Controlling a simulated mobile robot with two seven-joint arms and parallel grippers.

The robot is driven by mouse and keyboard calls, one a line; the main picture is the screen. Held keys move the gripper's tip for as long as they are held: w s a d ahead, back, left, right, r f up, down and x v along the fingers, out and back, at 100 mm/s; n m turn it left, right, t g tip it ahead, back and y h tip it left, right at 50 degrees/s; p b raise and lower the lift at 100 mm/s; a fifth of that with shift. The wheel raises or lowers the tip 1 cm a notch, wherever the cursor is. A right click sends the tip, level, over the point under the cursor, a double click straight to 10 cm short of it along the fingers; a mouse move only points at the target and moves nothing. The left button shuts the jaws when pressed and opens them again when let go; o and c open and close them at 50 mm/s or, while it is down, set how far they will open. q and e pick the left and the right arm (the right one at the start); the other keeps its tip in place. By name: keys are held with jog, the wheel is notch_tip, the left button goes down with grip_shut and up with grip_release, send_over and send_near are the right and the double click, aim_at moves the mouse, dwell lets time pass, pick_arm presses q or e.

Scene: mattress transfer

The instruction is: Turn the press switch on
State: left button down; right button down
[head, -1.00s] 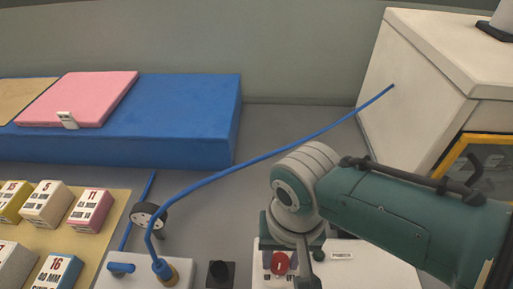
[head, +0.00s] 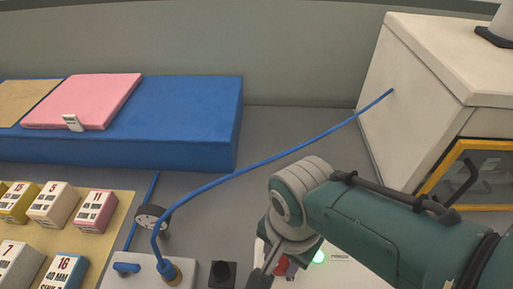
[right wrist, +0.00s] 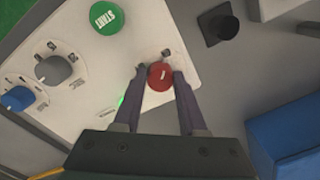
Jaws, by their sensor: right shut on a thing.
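The press switch is a red round knob with a white mark, on a white control panel (head: 345,273). In the head view the red knob (head: 283,265) is partly hidden behind my right gripper (head: 268,262). In the right wrist view the knob (right wrist: 160,76) sits between the two dark fingers of my right gripper (right wrist: 158,80), which is shut on it. A bright green lamp (head: 319,257) glows on the panel beside the gripper; a green glow (right wrist: 121,100) also shows in the right wrist view. My left gripper is not in view.
A green START button (right wrist: 107,17), a grey knob (right wrist: 53,69) and a blue knob (right wrist: 18,98) are on the panel. A black post (head: 222,273) stands left of it. A blue hose (head: 250,165) crosses to a white cabinet (head: 420,90). A blue block (head: 200,125) lies behind.

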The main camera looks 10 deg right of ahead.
aim_at(282, 263)
dwell(0.4)
jog(key=shift+c, duration=2.3)
grip_release()
notch_tip(282, 263, up, 10)
jog(key=p, duration=0.6)
jog(key=shift+s+d, duration=0.15)
